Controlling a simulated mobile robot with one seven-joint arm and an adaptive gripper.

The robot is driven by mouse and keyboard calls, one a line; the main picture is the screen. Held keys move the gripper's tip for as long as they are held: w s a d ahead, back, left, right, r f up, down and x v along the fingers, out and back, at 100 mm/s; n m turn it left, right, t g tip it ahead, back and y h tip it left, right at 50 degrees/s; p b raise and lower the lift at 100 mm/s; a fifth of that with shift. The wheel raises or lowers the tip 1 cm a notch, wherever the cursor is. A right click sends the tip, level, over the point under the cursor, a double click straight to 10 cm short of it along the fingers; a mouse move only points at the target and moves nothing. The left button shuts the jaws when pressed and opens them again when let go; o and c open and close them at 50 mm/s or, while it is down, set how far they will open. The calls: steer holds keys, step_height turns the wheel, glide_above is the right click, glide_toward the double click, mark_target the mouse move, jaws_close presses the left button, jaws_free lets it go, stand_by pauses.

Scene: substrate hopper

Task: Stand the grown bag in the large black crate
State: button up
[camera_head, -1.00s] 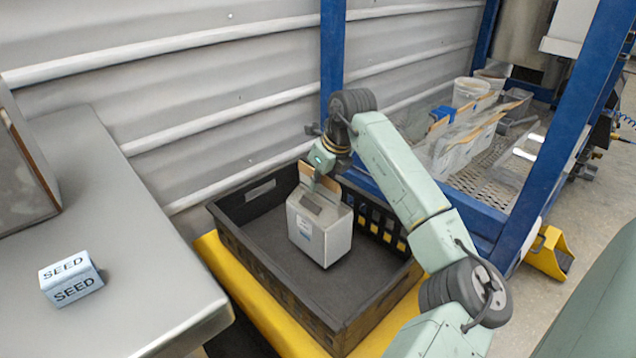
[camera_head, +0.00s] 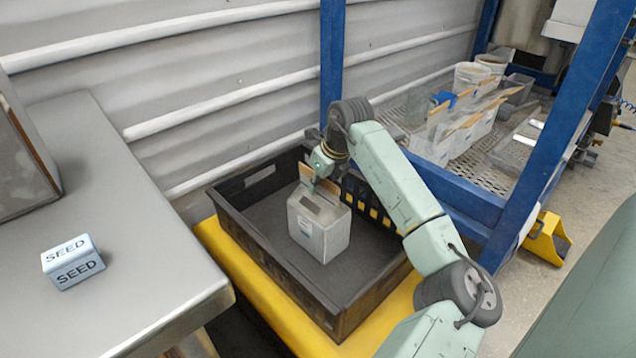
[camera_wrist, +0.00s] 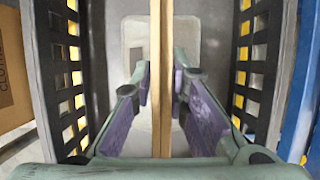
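The grown bag (camera_head: 322,228) is a pale block-shaped bag with a tall brown-edged top flap and a small label on its front. It stands about upright inside the large black crate (camera_head: 265,262), near the middle of its floor. My gripper (camera_head: 318,180) is above the bag at its top flap. In the wrist view, the purple finger pads of my gripper (camera_wrist: 161,85) lie close against both sides of the flap (camera_wrist: 161,40), with the pale bag body (camera_wrist: 187,40) below. Whether the bag's base bears fully on the crate floor is hard to see.
The crate sits on a yellow base (camera_head: 215,250). A grey table (camera_head: 150,235) with a SEED block (camera_head: 72,262) is at left. A blue frame (camera_head: 520,195) with a mesh shelf holding several bags and white tubs (camera_head: 472,75) is at right. A ribbed wall is behind.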

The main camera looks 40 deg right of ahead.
steer(key=o, duration=0.3)
steer(key=v, duration=1.2)
steer(key=shift+r, duration=0.1)
